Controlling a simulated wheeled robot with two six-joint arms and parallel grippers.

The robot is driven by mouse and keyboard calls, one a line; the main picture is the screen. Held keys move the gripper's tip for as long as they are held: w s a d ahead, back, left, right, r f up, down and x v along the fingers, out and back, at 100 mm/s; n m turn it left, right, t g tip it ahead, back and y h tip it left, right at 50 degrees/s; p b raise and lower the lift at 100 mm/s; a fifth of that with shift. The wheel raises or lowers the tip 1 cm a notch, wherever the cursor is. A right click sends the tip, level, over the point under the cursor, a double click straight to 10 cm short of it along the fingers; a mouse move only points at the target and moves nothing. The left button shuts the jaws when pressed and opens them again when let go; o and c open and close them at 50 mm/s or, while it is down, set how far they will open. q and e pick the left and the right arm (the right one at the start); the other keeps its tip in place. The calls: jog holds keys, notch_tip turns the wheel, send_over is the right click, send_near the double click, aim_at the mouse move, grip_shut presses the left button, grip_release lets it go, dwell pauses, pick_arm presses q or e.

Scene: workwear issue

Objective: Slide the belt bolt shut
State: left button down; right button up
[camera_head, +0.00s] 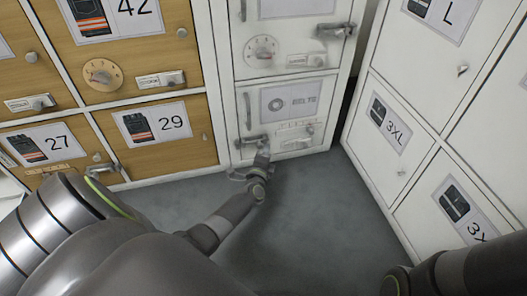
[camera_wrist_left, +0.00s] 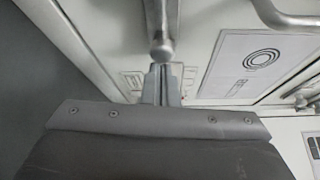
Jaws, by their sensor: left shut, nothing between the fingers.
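The belt door (camera_head: 270,117) is a white locker door with a coiled-belt label (camera_head: 291,99). The label also shows in the left wrist view (camera_wrist_left: 252,62). A grey metal bar with a rounded end (camera_head: 252,139) sits low on the door's left side. In the left wrist view this bar (camera_wrist_left: 162,25) points at my gripper. My left gripper (camera_head: 262,150) is shut and empty, with its fingertips (camera_wrist_left: 162,72) at or very near the bar's end; contact is unclear. A small plate with a knob (camera_head: 308,129) lies right of it; which fitting is the bolt is unclear. My right gripper is out of view.
A vertical pull handle (camera_head: 247,110) stands out from the belt door's left edge. Above is a white door with a dial (camera_head: 262,50). Wooden lockers (camera_head: 165,133) stand left, white size lockers (camera_head: 385,135) right. The grey floor (camera_head: 325,210) is clear.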

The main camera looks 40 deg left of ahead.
pick_arm(q)
jog(key=shift+s+a+r+p, duration=0.15)
jog(key=shift+s+a+p, duration=0.55)
jog(key=shift+p, duration=0.2)
jog(key=shift+s+a, duration=0.2)
jog(key=shift+s, duration=0.15)
jog(key=shift+f, duration=0.2)
